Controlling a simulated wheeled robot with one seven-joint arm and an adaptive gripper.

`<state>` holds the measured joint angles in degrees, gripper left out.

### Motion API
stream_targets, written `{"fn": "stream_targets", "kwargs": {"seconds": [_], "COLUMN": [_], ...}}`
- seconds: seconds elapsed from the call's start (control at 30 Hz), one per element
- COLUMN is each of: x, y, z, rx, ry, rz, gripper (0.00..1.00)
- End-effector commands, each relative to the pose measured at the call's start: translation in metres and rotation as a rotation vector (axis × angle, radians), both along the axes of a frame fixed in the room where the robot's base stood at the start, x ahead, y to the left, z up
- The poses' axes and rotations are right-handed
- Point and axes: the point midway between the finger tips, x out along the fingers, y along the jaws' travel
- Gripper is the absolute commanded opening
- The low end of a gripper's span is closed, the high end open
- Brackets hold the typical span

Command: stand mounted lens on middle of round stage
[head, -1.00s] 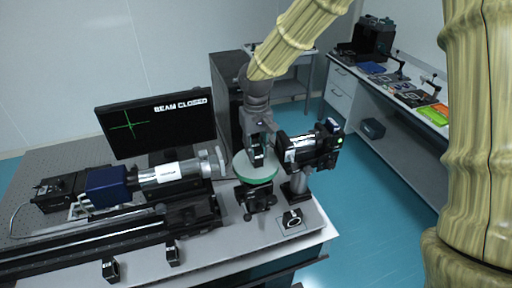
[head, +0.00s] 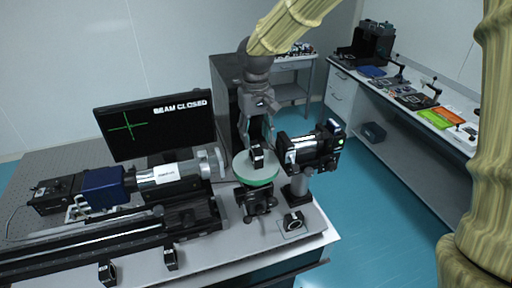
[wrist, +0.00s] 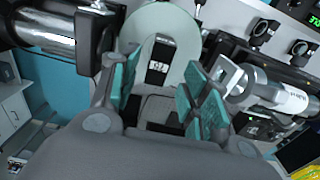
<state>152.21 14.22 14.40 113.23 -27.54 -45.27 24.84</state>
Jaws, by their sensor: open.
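A small black mounted lens (head: 257,157) stands upright on the round stage (head: 256,179), which has a pale top and a green rim. In the head view it looks near the middle of the stage. My gripper (head: 258,138) is just above and behind the lens, fingers apart and pointing down. In the wrist view the lens mount (wrist: 160,52) shows on the pale stage disc (wrist: 180,22), beyond my open gripper (wrist: 160,80). The teal pads are clear of it on both sides, with nothing held between them.
A black camera-like device (head: 314,152) on a post stands close right of the stage. A laser assembly (head: 165,175) lies left, with a monitor (head: 158,122) behind reading "BEAM CLOSED". Other small mounts stand near the table's front, one (head: 293,221) right of the stage.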

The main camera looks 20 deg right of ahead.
Motion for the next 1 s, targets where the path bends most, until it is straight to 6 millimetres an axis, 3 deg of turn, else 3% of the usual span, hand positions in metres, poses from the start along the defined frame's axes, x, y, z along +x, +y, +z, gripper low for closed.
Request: {"fn": "stream_targets", "kwargs": {"seconds": [0.2,0.43,1.0], "x": [0.001,0.0,0.0], "y": [0.0,0.0,0.0], "z": [0.033,0.058,0.066], "rx": [0.0,-0.001,0.0], "ry": [-0.004,-0.001,0.001], "rz": [0.0,0.0,0.001], "gripper": [0.46,0.46,0.46]}}
